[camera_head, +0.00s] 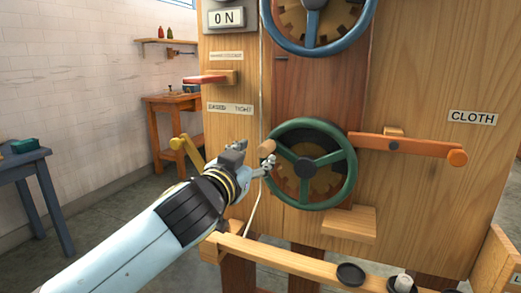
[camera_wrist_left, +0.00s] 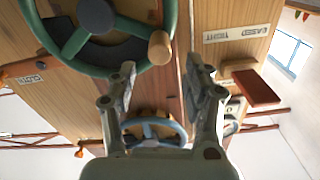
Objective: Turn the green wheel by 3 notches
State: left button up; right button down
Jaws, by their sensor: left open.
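The green wheel (camera_head: 305,167) is mounted upright on the wooden panel, with a notched wooden disc behind its spokes. A round wooden knob (camera_head: 267,147) sticks out from its rim on the left. My left gripper (camera_head: 254,157) is at that left side, its fingers on either side of the knob's line. In the left wrist view the green wheel (camera_wrist_left: 95,16) fills the upper left, and its knob (camera_wrist_left: 160,47) lies just beyond the two spread fingertips (camera_wrist_left: 162,70). The left gripper is open; contact with the knob cannot be told. My right gripper is not in view.
A blue wheel (camera_head: 312,30) sits above the green one. An orange-tipped lever (camera_head: 405,144) is on the right, a red-topped handle (camera_head: 206,79) at the upper left. A wooden block (camera_head: 349,224) juts out below the wheel. A cord hangs near the gripper. A blue table (camera_head: 24,158) stands far left.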

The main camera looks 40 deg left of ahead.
aim_at(262, 151)
pick_arm(q)
jog(key=x, duration=0.6)
jog(key=shift+w+a, duration=0.1)
jog(key=shift+w, duration=0.2)
jog(key=shift+c, duration=0.3)
grip_shut()
